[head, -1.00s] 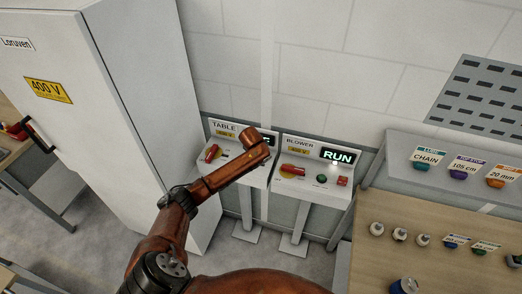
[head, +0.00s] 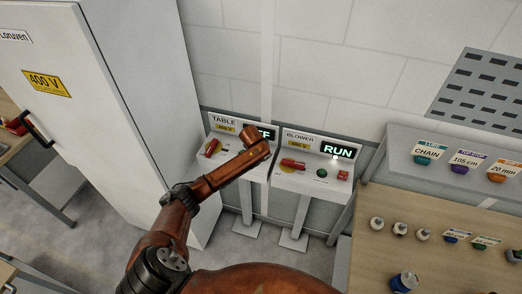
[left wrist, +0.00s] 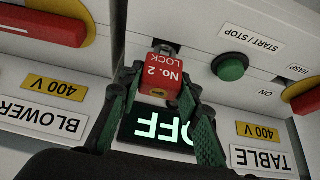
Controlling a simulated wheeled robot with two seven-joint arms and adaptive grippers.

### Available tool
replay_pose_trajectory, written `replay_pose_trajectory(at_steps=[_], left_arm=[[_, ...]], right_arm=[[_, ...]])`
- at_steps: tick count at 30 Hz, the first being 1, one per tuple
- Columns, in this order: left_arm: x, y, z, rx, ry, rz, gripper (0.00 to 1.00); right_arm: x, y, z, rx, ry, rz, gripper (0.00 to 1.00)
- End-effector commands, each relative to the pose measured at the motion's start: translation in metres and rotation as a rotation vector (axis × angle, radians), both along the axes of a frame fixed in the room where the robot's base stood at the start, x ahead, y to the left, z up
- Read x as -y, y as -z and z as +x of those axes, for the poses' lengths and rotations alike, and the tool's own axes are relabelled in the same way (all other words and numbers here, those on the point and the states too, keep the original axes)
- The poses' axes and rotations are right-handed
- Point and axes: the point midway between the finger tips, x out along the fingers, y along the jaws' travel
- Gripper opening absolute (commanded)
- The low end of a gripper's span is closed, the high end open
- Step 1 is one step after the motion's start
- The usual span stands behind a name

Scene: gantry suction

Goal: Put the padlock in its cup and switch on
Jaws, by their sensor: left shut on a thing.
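The red padlock (left wrist: 158,78), marked No. 2 LOCK, hangs upside down in the left wrist view. My left gripper (left wrist: 160,88) is shut on it with green fingers on both sides. Its shackle end points to the top of that view, close to the console face. Behind it is the TABLE console's display (left wrist: 150,128), reading OFF; the display also shows partly in the head view (head: 264,133). The TABLE console's red handle (head: 212,146) and the green START/STOP button (left wrist: 229,67) are visible. My left arm's end covers part of that console. I cannot identify the padlock's cup.
The BLOWER console (head: 312,180) stands to the right, its display (head: 338,151) reading RUN. A tall white cabinet (head: 125,110) stands left. At right, a shelf (head: 400,145) carries labelled coloured cups, above a wooden bench (head: 380,258) with small parts.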

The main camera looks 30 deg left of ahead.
Motion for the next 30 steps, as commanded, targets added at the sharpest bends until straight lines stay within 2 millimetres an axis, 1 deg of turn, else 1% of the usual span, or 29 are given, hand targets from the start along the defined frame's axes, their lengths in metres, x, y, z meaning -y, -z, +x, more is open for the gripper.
replay_pose_trajectory(at_steps=[20,21,28,30], left_arm=[[0.0,0.026,0.0,0.001,0.0,0.001,0.04],[0.0,0.025,0.0,0.001,0.0,0.001,0.34],[0.0,0.025,0.0,0.001,0.0,0.001,0.5],[0.0,0.025,0.0,0.0,0.0,0.001,0.52]], right_arm=[[-0.003,0.01,0.0,0.001,0.002,0.003,0.4],[-0.002,0.009,0.0,0.001,0.001,0.002,0.4],[-0.002,0.009,0.0,0.001,0.001,0.002,0.4],[-0.002,0.009,0.0,0.001,0.001,0.002,0.4]])
